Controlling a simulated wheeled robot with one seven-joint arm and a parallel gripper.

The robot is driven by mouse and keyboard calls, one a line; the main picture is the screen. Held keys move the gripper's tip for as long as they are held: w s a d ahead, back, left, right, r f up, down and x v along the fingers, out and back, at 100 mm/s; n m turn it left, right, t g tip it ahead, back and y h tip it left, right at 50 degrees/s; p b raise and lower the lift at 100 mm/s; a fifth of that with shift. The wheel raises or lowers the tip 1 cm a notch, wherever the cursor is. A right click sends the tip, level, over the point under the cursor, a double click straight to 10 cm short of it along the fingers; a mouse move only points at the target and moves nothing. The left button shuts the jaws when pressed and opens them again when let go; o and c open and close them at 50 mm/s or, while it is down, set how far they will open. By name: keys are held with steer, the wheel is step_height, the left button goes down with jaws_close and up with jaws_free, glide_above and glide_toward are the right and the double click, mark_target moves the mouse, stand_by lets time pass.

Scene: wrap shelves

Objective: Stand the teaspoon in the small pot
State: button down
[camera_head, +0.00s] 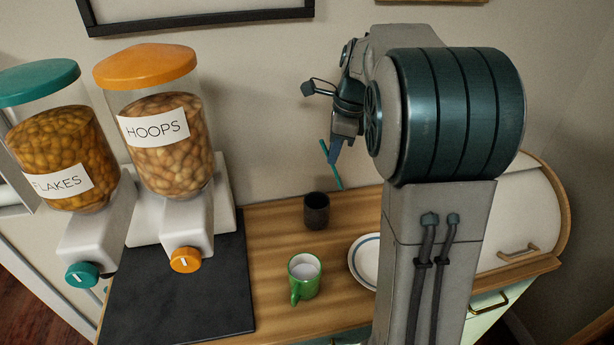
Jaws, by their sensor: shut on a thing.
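The teaspoon (334,170) shows as a thin teal stick in the head view. My gripper (335,152) is shut on it and holds it in the air, tilted, its lower end towards the right. The small pot (316,212) is a dark round cup standing upright on the wooden counter near the wall. The teaspoon's lower end appears above and slightly right of the pot in the picture, apart from it. The pot's inside is too dark to make out.
A green mug (303,278) with pale contents stands in front of the pot. A white plate (364,262) is partly hidden by my arm. Two cereal dispensers (172,147) stand left by a dark mat (180,300). A white bread bin (520,215) is at right.

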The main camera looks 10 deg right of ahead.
steer(key=w+a+f+p, duration=0.1)
steer(key=w+a+f, duration=0.3)
steer(key=f, duration=0.4)
steer(key=shift+w+a+p, duration=0.25)
steer(key=shift+a+p, duration=0.1)
steer(key=shift+f, duration=0.6)
steer(key=c, duration=1.6)
jaws_free()
steer(key=shift+o, duration=0.3)
steer(key=shift+r, duration=0.15)
